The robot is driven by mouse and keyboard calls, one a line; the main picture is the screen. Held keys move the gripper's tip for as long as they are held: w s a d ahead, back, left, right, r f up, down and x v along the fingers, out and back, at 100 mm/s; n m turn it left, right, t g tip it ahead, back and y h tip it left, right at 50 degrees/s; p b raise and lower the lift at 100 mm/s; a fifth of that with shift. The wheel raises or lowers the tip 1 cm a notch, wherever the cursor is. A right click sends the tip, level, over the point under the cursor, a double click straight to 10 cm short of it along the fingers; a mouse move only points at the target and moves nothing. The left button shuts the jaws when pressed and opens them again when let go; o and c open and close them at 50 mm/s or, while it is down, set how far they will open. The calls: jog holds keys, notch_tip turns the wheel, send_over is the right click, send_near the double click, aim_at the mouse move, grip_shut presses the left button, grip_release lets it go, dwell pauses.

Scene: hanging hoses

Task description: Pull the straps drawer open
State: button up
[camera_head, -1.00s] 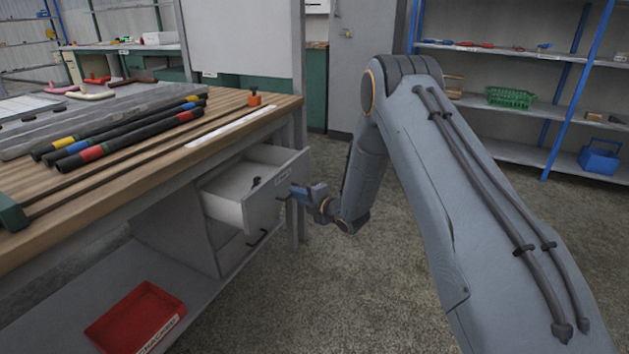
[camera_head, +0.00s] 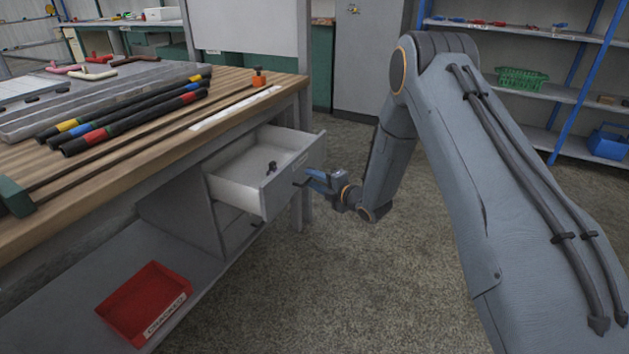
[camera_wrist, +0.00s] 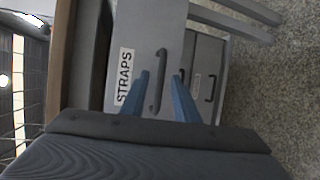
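The straps drawer (camera_head: 237,194) is a pale grey drawer under the wooden workbench, and it stands well out of its cabinet. A small dark object (camera_head: 271,167) lies inside it. In the wrist view its front (camera_wrist: 150,30) carries a white label reading STRAPS (camera_wrist: 125,77) and a dark bar handle (camera_wrist: 162,62). My gripper (camera_head: 312,181) is at the drawer front. In the wrist view its blue fingers (camera_wrist: 161,76) are apart, one on each side of the handle, with gaps showing. Whether either finger touches the handle cannot be told.
A second drawer with a handle (camera_wrist: 210,90) is below, shut. A red bin (camera_head: 125,312) sits on the bench's lower shelf. Banded black rods (camera_head: 130,128) lie on the workbench (camera_head: 262,100). Shelving (camera_head: 560,92) stands at the right back. The floor (camera_head: 330,290) before the bench is clear.

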jog(key=shift+d, duration=0.1)
jog(key=p+v, duration=0.1)
jog(key=v, duration=0.6)
jog(key=shift+s+d, duration=0.2)
jog(key=shift+s, duration=0.1)
jog(key=shift+r, duration=0.1)
